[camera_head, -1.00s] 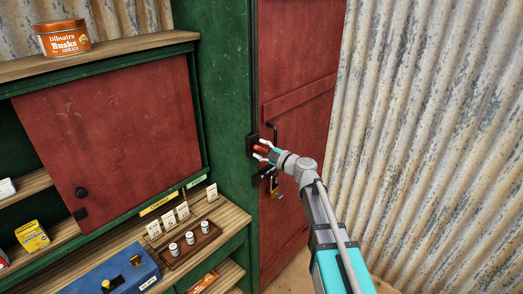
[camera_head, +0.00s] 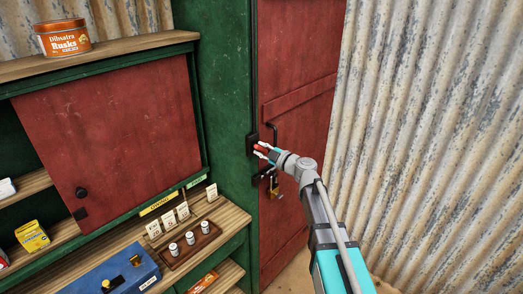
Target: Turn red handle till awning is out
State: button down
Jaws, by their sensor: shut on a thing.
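The red handle (camera_head: 261,149) sits at a dark plate (camera_head: 251,146) on the green post beside the red door. My gripper (camera_head: 262,150) is shut on the red handle, its pale fingertips on either side of it. My arm reaches up to it from the lower right. The fingers cover part of the handle, and its crank arm is hard to make out. The awning is not in view.
The red door (camera_head: 300,60) has a dark pull and a brass padlock (camera_head: 276,190) just below my gripper. A corrugated wall (camera_head: 430,130) stands at right. At left, a counter (camera_head: 225,215) bears a wooden tray with small white cylinders, cards and a blue box (camera_head: 115,272).

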jog(key=m, duration=1.3)
jog(key=shift+s+a, duration=0.1)
jog(key=m, duration=0.6)
jog(key=shift+m, duration=0.3)
jog(key=m, duration=1.2)
jog(key=shift+r+m, duration=0.1)
jog(key=shift+m, duration=0.3)
jog(key=m, duration=1.2)
jog(key=shift+m, duration=0.4)
jog(key=m, duration=0.6)
jog(key=shift+m, duration=0.3)
